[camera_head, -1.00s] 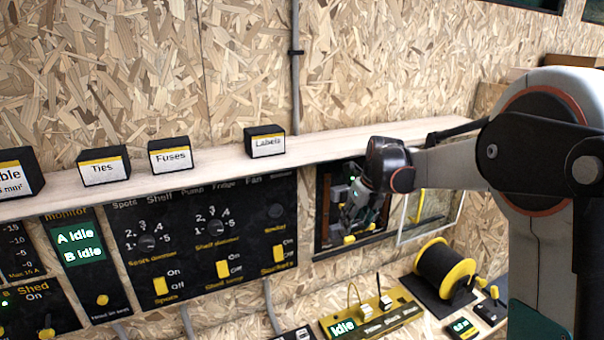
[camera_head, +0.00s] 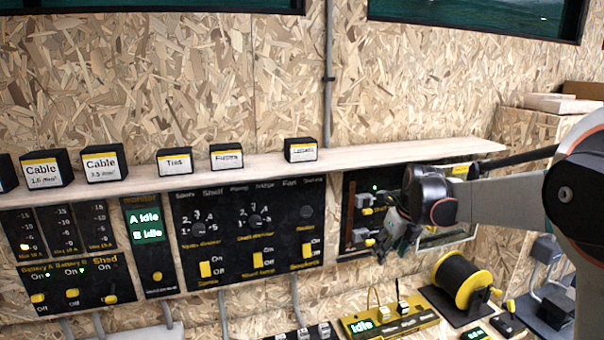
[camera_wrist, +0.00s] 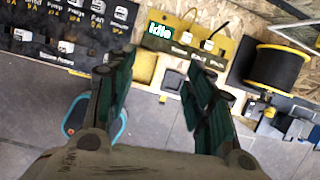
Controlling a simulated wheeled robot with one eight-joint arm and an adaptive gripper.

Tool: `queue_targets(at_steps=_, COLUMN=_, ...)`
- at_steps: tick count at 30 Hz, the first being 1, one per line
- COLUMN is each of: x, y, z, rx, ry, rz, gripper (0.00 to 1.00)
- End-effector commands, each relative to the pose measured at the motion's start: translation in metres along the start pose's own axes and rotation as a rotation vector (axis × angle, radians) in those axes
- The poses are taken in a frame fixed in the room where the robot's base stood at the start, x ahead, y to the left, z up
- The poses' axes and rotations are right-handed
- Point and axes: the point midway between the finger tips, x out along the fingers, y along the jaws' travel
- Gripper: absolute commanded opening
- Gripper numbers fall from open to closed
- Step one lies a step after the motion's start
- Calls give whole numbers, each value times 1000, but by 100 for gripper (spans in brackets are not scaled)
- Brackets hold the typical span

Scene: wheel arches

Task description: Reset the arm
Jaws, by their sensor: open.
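My arm reaches in from the right in the head view. My gripper (camera_head: 388,245) hangs in front of the open panel bay under the right part of the shelf. In the wrist view my gripper (camera_wrist: 158,95) is open, its two green-and-black fingers apart with nothing held between them. Beyond the fingers lie the bench and the floor. The fingertips are small and partly blurred in the head view.
A pale shelf (camera_head: 130,188) carries several labelled boxes. Black switch panels (camera_head: 250,240) line the wall below. A yellow "Idle" unit (camera_head: 390,322) and a yellow-flanged cable reel (camera_head: 462,278) stand below my gripper. Open space lies before the panels.

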Motion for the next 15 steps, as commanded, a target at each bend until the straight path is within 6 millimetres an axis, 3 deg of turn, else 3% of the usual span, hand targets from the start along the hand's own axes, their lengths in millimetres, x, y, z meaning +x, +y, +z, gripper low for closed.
queue_targets(at_steps=8, x=-20, y=14, z=-16, rx=-198, ry=-12, rz=-18, gripper=48)
queue_targets(at_steps=15, x=-45, y=35, z=-41, rx=-483, ry=-27, rz=-47, gripper=48)
